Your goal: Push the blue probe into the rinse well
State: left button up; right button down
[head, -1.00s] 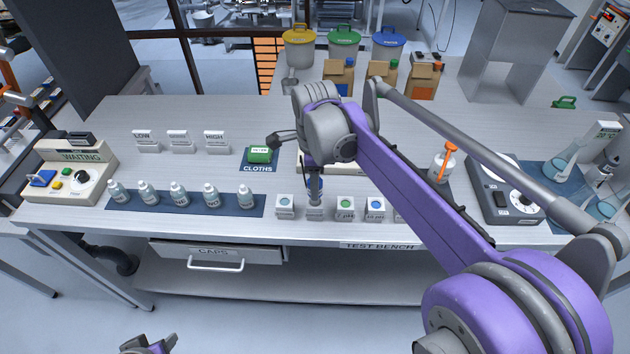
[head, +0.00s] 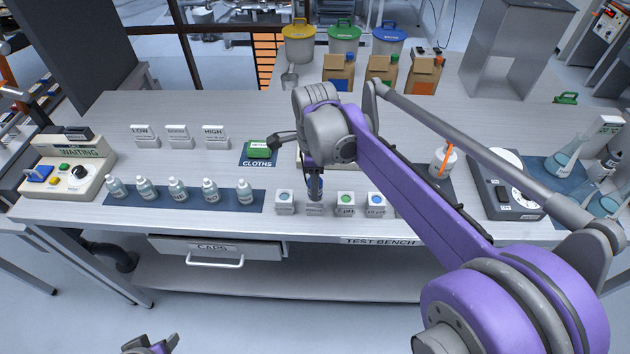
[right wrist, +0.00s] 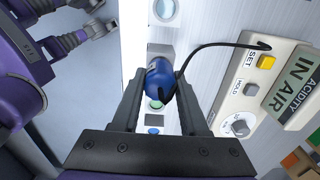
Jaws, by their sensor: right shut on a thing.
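My right gripper (head: 315,186) is shut on the blue probe, pointing down over the second block from the left in the front row of small white blocks. In the right wrist view the blue probe (right wrist: 159,78) sits between the two fingers of my right gripper (right wrist: 160,95), with a black cable running from it. The leftmost block (head: 284,202) has a pale blue round well, which I take to be the rinse well. The second block (head: 314,209) is mostly hidden by the gripper. My left gripper (head: 150,344) is at the bottom edge, its jaws unclear.
Green (head: 345,199) and blue (head: 375,199) wells stand to the right. The acidity meter (right wrist: 255,90) reads "IN AIR" beside the probe. Several bottles (head: 178,190) stand on a dark mat to the left. A green cloth pack (head: 259,150) lies behind.

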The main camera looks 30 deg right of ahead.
pick_arm(q)
jog(key=shift+s+f+b, duration=0.2)
jog(key=shift+f+b, duration=0.2)
jog(key=shift+f, duration=0.15)
pick_arm(e)
jog(key=shift+f, duration=0.8)
grip_release()
jog(key=shift+r, duration=0.1)
jog(key=shift+r+p, duration=1.7)
jog(key=shift+r, duration=1.25)
pick_arm(q)
jog(key=r, duration=0.1)
jog(key=w+r, duration=0.1)
jog(key=r, duration=0.2)
jog(key=shift+w+r, duration=0.3)
jog(key=shift+w, duration=0.1)
jog(key=shift+w+r, duration=0.15)
jog(key=shift+r, duration=0.25)
pick_arm(e)
notch_tip(320, 180, up, 11)
jog(key=shift+f, duration=0.15)
